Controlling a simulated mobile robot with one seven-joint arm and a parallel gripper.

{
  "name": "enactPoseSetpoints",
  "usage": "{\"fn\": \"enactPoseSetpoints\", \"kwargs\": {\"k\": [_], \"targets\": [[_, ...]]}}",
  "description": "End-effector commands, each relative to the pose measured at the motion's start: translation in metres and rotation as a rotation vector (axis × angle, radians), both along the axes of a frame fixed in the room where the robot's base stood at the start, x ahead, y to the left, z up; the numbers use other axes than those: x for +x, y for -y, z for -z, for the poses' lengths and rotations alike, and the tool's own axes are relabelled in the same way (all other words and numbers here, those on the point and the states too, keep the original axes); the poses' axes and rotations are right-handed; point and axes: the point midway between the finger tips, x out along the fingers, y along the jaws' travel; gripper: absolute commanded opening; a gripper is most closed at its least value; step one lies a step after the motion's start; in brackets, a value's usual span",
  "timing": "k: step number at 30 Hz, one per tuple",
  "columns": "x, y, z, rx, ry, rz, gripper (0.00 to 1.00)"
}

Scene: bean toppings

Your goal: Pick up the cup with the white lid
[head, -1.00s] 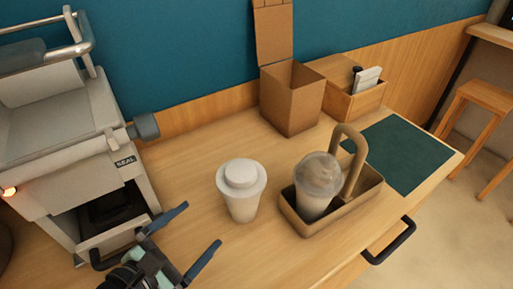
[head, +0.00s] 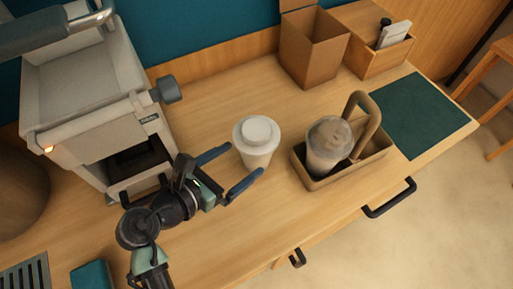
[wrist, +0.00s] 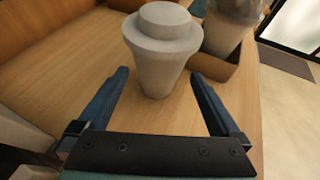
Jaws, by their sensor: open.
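The cup with the white lid (head: 256,142) stands upright on the wooden counter, to the left of the carrier. It also shows in the wrist view (wrist: 162,48), upright just ahead of my fingers. My gripper (head: 238,168) is open and empty, its two blue fingers pointing at the cup from the left in the head view. In the wrist view the fingers (wrist: 158,92) spread to either side of the cup's lower part, with the cup's base near the gap between the tips. I cannot tell whether a finger touches it.
A cup with a clear domed lid (head: 328,145) sits in a brown handled carrier (head: 318,185) right of the white-lidded cup. A sealing machine (head: 85,90) stands at left. An open cardboard box (head: 312,50), a wooden holder (head: 380,58) and a green mat (head: 420,115) lie farther back.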

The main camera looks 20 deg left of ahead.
Motion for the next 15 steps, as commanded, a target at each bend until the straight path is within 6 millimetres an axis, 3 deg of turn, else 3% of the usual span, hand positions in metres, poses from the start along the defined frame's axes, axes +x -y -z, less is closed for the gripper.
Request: {"fn": "enactPoseSetpoints", "kwargs": {"k": [9,15], "targets": [[0.038,0.011,0.015,0.001,0.000,0.002,1.00],[0.047,0.014,0.019,0.001,0.000,-0.001,1.00]]}}
